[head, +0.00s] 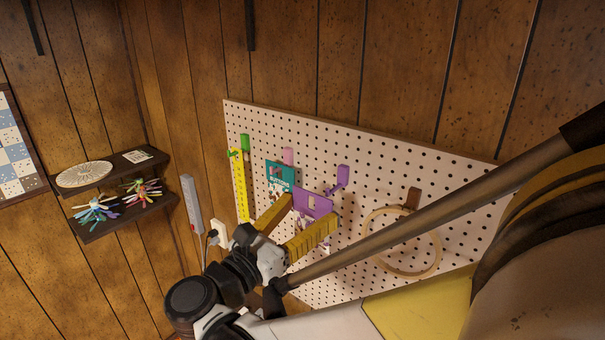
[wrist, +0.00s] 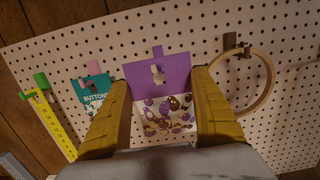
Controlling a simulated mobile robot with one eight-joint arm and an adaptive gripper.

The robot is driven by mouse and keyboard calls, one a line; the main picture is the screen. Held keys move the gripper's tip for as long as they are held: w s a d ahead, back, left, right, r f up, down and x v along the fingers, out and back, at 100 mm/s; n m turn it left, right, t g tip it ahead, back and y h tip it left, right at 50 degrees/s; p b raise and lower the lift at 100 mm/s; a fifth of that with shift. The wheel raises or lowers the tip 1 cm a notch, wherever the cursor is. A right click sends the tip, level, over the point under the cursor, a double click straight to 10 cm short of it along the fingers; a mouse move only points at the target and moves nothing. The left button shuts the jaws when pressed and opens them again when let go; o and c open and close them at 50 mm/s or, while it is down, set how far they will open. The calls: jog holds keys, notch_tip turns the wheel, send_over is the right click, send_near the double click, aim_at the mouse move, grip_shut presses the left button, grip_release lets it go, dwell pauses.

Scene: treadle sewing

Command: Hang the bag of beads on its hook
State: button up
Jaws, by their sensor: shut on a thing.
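The bag of beads has a purple header (head: 311,203) and a clear lower part with purple, brown and white beads, seen in the wrist view (wrist: 165,115). My gripper (head: 309,210) is shut on the bag's sides, with one yellow finger at each edge. It holds the bag upright in front of the pegboard. The header has a cutout near its top. A purple hook (head: 342,178) is on the pegboard, up and right of the bag in the head view. In the wrist view the hook's purple top (wrist: 158,52) shows just above the header; the rest is hidden.
The pegboard (head: 390,165) also holds a yellow ruler (head: 240,185) by a green hook, a teal buttons pack (head: 279,176) by a pink hook, both left of the bag, and a wooden hoop (head: 437,250) by a brown hook at right. Shelves (head: 110,170) are at far left.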

aim_at(338, 189)
jog(key=shift+f+b+x, duration=0.2)
jog(key=shift+x, duration=1.1)
jog(key=shift+f+b+x, duration=0.15)
jog(key=shift+x, duration=1.2)
jog(key=shift+f+b+x, duration=0.2)
jog(key=shift+x, duration=1.1)
jog(key=shift+d, duration=0.1)
jog(key=shift+f+b, duration=0.8)
jog(key=shift+f, duration=0.05)
jog(key=o, duration=1.1)
jog(key=shift+o, duration=0.2)
jog(key=v, duration=0.7)
jog(key=shift+s+a, duration=0.2)
